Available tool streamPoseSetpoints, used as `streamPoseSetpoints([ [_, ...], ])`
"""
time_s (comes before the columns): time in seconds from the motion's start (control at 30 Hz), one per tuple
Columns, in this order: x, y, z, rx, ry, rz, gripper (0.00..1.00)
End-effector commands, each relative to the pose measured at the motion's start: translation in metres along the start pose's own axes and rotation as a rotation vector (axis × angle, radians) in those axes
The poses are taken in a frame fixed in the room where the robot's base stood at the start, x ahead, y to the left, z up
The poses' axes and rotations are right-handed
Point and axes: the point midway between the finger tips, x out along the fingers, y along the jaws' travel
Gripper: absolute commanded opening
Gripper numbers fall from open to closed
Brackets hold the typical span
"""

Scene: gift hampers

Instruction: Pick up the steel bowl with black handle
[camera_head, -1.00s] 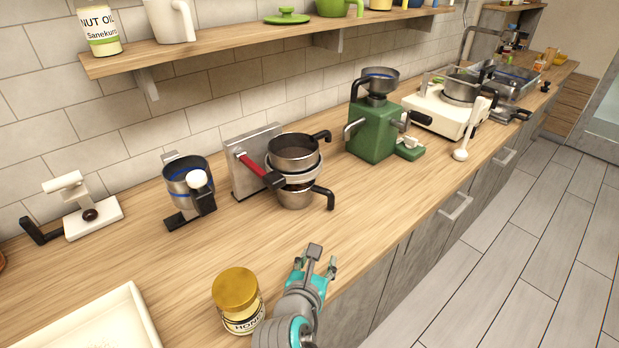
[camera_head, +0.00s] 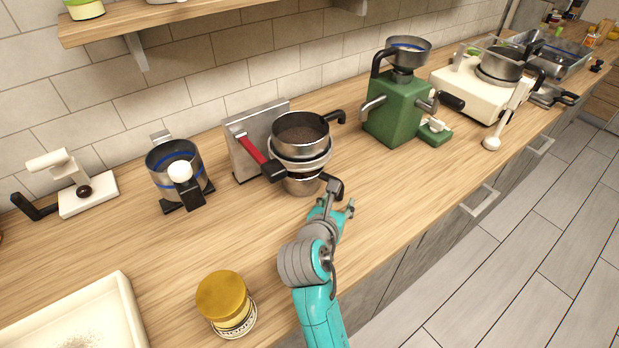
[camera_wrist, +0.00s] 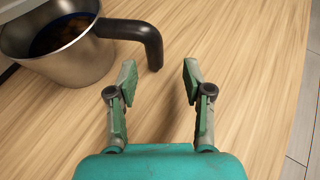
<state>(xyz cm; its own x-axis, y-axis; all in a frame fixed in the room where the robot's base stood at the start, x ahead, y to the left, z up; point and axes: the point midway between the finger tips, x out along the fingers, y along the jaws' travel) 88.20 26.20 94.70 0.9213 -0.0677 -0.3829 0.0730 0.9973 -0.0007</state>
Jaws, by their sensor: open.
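A steel bowl (camera_head: 300,184) with a black handle (camera_head: 334,187) stands at the bottom, below a sieve-like ring and an upper steel pan (camera_head: 301,133) holding dark grains. In the wrist view the bowl (camera_wrist: 75,66) is at the upper left, and its black handle (camera_wrist: 140,32) curves toward my jaws. My gripper (camera_head: 341,202) is open and empty, just beside the handle's end; it also shows in the wrist view (camera_wrist: 158,82). The handle is not between the jaws. The bowl's far side is hidden by what sits above it.
Another steel bowl (camera_head: 174,168) stands left, a green grinder (camera_head: 393,105) right. A gold-lidded honey jar (camera_head: 224,299) and white tray (camera_head: 128,305) are near the front. Bare counter lies around the gripper.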

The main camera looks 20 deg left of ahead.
Motion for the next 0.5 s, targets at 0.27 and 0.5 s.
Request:
streamPoseSetpoints([
  [0.27,0.035,0.006,0.000,0.001,0.002,-0.001,0.51],
  [0.5,0.051,0.006,0.000,0.001,0.000,0.000,0.51],
])
